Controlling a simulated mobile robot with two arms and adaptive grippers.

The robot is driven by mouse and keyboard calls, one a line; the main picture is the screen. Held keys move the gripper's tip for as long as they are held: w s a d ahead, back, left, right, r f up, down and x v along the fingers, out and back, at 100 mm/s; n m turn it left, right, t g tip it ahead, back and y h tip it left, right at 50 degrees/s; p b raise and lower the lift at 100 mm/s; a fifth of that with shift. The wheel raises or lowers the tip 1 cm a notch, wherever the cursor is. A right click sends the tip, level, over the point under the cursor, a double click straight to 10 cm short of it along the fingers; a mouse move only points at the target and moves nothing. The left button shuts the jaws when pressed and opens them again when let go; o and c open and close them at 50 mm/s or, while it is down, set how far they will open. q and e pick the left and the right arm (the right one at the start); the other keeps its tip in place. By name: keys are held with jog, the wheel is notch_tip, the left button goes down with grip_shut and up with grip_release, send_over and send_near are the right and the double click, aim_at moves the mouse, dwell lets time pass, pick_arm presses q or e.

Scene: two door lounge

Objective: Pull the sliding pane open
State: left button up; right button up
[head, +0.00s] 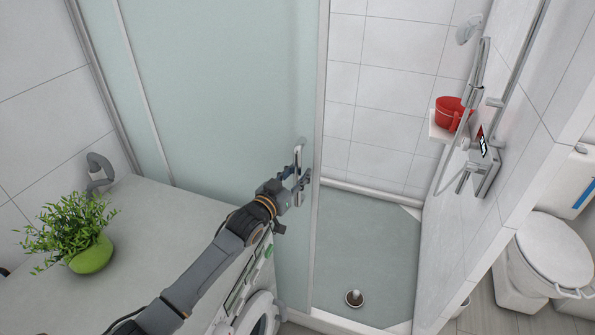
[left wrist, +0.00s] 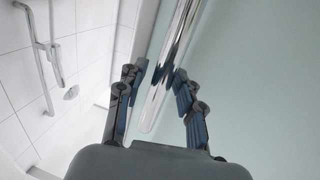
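The sliding pane (head: 225,85) is a frosted pale-green sheet with a metal edge, left of an open gap into the shower. Its handle (head: 299,155) is a shiny upright metal bar near the pane's right edge. My left gripper (head: 303,181) is at the lower part of this handle. In the left wrist view, the handle (left wrist: 168,70) runs between the two fingers of my left gripper (left wrist: 160,85). The fingers are apart, with small gaps visible beside the bar. The pane (left wrist: 245,70) fills the right side there. My right gripper is not in view.
A counter (head: 165,215) with a potted plant (head: 92,256) stands at left, above a washing machine (head: 262,318). The shower floor (head: 365,245) is clear except for a small drain piece (head: 354,298). A red pot (head: 450,112) sits on a shelf; a toilet (head: 550,255) stands right.

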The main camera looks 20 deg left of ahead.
pick_arm(q)
jog(key=shift+r, duration=0.35)
jog(key=v, duration=1.2)
jog(key=shift+f, duration=0.15)
